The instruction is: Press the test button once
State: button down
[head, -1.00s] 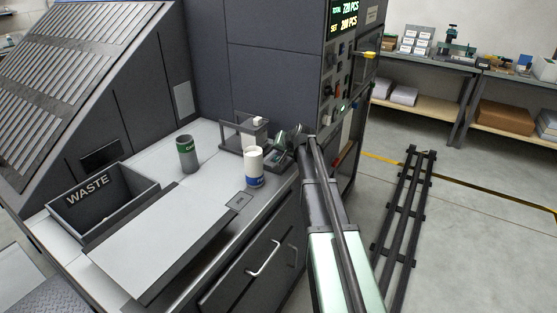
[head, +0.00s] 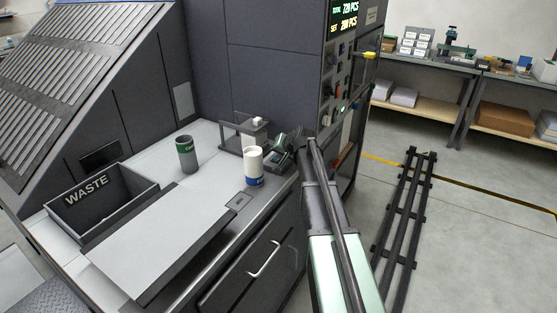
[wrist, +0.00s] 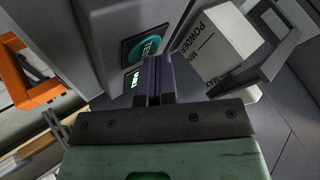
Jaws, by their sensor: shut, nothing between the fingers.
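The test button (wrist: 149,47) is a round teal button lettered TEST in a dark square frame on a grey panel face in the wrist view. My gripper (wrist: 154,62) is shut and empty. Its dark fingertips point toward the panel and overlap the lower edge of the button frame in the picture. I cannot tell whether they touch it. A small lit green readout (wrist: 131,78) is just left of the fingers. In the head view my wrist is by the bench's right end. The fingertips and the button cannot be made out there.
A white POWDER container (wrist: 215,45) with MIN and MAX marks stands close to the right of the fingers. An orange handle (wrist: 25,85) is at the left. On the bench stand a white cup (head: 253,162), a green-banded cup (head: 187,154) and a WASTE bin (head: 60,205).

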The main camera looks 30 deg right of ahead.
jog(key=shift+r, duration=0.1)
jog(key=shift+r+p, duration=0.8)
jog(key=shift+p, duration=0.15)
notch_tip(320, 180, up, 5)
jog(key=p, duration=0.5)
jog(key=shift+r, duration=0.1)
dwell(0.3)
